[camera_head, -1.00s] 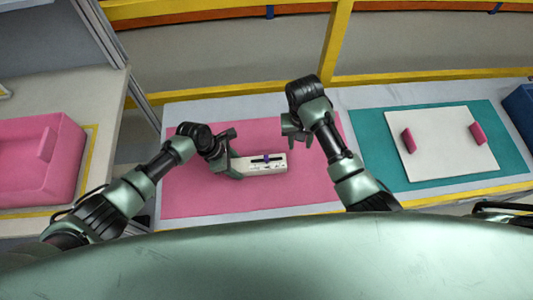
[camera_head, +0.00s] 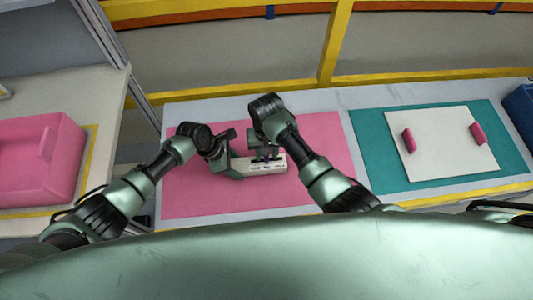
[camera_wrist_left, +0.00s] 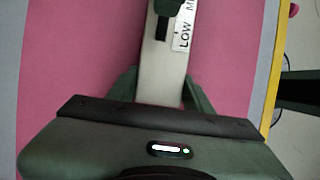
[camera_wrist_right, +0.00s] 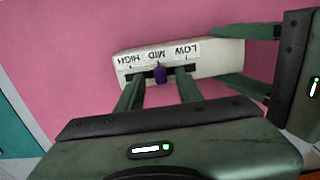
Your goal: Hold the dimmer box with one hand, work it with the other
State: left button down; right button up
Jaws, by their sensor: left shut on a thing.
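The dimmer box (camera_head: 281,166) is a white oblong box lying on the pink mat. My right gripper (camera_head: 267,152) is over the box. Its open fingers (camera_wrist_right: 158,82) stand either side of the knob, with gaps visible.
The pink mat (camera_head: 315,180) is clear around the box. A teal mat (camera_head: 370,150) with a white board (camera_head: 450,145) and two pink blocks is at the right. A pink bin (camera_head: 35,165) stands on the left table. A yellow-framed barrier (camera_head: 230,90) runs behind.

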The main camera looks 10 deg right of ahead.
jog(key=shift+f, duration=0.55)
grip_shut()
dwell(1.1)
